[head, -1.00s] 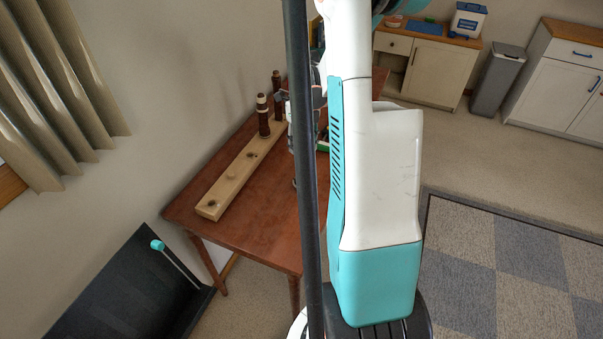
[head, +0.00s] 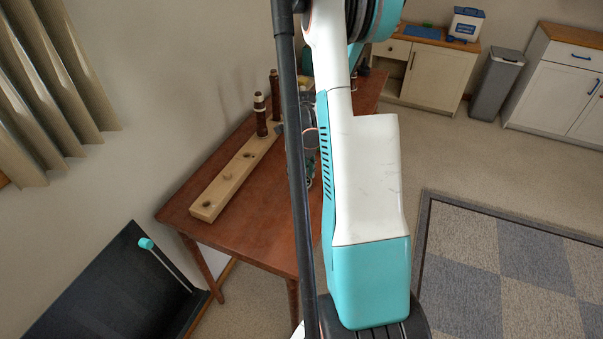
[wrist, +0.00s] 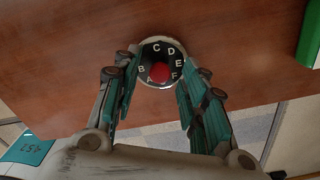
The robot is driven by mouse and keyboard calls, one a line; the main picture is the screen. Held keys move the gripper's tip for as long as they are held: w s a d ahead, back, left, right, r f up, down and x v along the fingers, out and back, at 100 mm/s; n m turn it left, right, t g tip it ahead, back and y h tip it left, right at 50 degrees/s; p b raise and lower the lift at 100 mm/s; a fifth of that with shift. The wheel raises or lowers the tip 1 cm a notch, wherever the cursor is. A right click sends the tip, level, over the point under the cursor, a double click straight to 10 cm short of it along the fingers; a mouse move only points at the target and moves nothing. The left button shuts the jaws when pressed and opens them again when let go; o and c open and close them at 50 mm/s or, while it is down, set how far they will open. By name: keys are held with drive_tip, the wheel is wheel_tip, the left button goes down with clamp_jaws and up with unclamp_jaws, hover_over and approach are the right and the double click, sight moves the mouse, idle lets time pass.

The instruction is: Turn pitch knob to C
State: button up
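The pitch knob (wrist: 159,72) shows in the wrist view as a round dark dial with a pale rim, white letters A to F and a red centre. C is at its top and A at its bottom. I cannot tell which letter it is set to. My gripper (wrist: 156,78) is open, with one teal finger on each side of the dial. I cannot tell whether the fingers touch it. In the head view my arm hides the knob and most of the gripper.
The knob is by a brown wooden table (head: 250,222). A pale wooden bar with holes (head: 228,184) and dark upright pegs (head: 261,116) stands along the wall side. A green object (wrist: 309,40) is at right in the wrist view. A dark panel (head: 105,290) stands front left.

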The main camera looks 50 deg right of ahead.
clamp_jaws()
